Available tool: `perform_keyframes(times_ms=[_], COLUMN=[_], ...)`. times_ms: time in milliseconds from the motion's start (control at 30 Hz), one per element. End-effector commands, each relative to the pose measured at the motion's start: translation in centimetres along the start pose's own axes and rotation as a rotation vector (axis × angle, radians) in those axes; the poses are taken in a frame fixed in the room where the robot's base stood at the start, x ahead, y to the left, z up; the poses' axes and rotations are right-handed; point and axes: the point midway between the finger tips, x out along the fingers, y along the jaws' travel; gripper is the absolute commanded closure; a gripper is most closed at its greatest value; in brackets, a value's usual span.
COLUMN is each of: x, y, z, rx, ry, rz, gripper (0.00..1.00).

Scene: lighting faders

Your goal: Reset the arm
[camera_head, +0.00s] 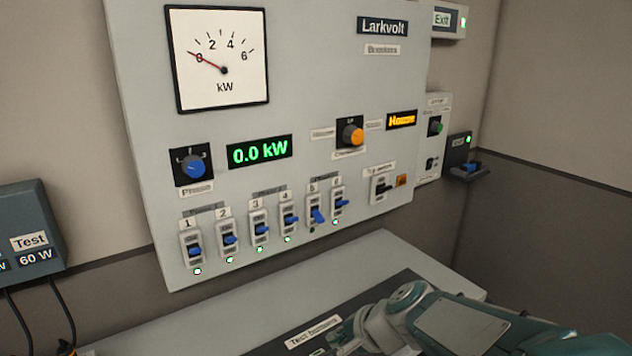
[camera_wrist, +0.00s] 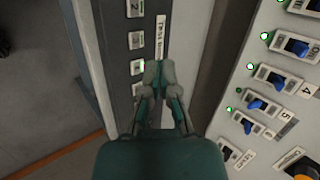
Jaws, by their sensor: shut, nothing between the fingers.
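My gripper (camera_wrist: 158,75) is shut and empty in the wrist view, with its fingertips together over the dark strip of numbered test buttons (camera_wrist: 137,67). In the head view my arm lies low at the right, over the desk, and the fingertips are hard to make out there. The breaker panel (camera_head: 310,90) stands behind, with numbered breakers 1 to 6 along its lower part. The toggle of breaker 5 (camera_head: 317,215) sits at a different angle from its neighbours, and its lamp looks dark. The other breakers' lamps glow green. The gripper is apart from the breakers.
The kW meter (camera_head: 223,62) points near 0 and the display (camera_head: 259,151) reads 0.0 kW. The orange selector knob (camera_head: 353,135) and blue phase knob (camera_head: 193,166) are on the panel. A Test 60 W box (camera_head: 28,225) is at left. A blue-buttoned box (camera_head: 466,165) is at right.

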Motion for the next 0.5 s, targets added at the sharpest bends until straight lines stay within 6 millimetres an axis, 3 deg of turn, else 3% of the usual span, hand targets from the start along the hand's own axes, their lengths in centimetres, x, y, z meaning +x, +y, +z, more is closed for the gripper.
perform_keyframes(times_ms=[33, 200, 500], x=[-1.7, -6.3, -13.7], y=[0.5, 3.2, 9.3], z=[0.6, 2.4, 3.4], rx=[-0.086, -0.378, -0.797], ry=[0.014, 0.059, 0.184], rz=[0.016, 0.124, 0.389], gripper=[1.00, 1.00, 1.00])
